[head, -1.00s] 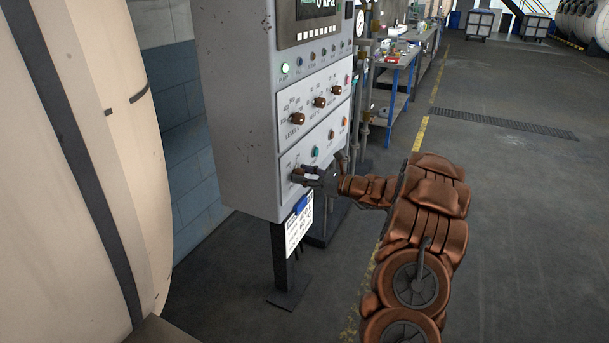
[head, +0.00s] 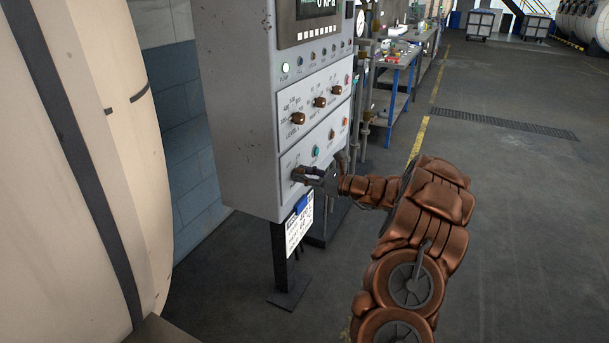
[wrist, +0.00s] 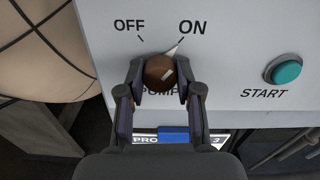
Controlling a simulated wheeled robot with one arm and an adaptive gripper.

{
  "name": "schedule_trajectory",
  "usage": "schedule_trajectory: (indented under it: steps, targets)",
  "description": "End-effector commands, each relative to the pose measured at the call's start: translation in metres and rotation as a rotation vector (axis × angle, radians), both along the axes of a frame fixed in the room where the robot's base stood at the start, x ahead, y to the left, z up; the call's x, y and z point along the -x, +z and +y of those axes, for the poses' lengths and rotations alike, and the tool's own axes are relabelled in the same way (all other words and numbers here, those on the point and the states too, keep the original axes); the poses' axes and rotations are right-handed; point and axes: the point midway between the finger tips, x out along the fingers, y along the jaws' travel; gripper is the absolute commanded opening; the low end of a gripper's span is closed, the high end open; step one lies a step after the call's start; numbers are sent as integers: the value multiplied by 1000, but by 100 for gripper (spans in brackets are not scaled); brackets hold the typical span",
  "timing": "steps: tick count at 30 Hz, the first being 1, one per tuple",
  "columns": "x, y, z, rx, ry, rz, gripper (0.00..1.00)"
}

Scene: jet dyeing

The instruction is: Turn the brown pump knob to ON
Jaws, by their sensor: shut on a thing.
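The brown pump knob (wrist: 157,70) sits on the grey panel between the OFF label (wrist: 129,25) and the ON label (wrist: 192,27). Its white pointer slants up and right, toward the ON mark. My gripper (wrist: 159,82) is shut on the knob, with one finger on each side of it. The PUMP label below is partly covered by the knob and fingers. In the head view my gripper (head: 298,174) is at the lower part of the control cabinet (head: 235,110) and hides the pump knob.
A teal START button (wrist: 286,72) is to the right of the knob. Three brown knobs, the middle one (head: 319,102), are higher on the panel. A blue clip (head: 301,204) and a paper sheet (head: 299,228) hang below. A large cream vessel (head: 95,150) stands left. Open floor lies right.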

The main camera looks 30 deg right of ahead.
Motion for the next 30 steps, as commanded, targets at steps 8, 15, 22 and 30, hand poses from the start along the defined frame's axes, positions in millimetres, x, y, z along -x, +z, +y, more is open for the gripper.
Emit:
schedule_trajectory:
  steps: [8,15,22,30]
  targets:
    - [0,1,-1,13,-4,-11,0]
    - [0,1,-1,14,-4,-10,0]
    - [0,0,-1,14,-3,-9,57]
    - [0,0,-1,14,-2,-8,60]
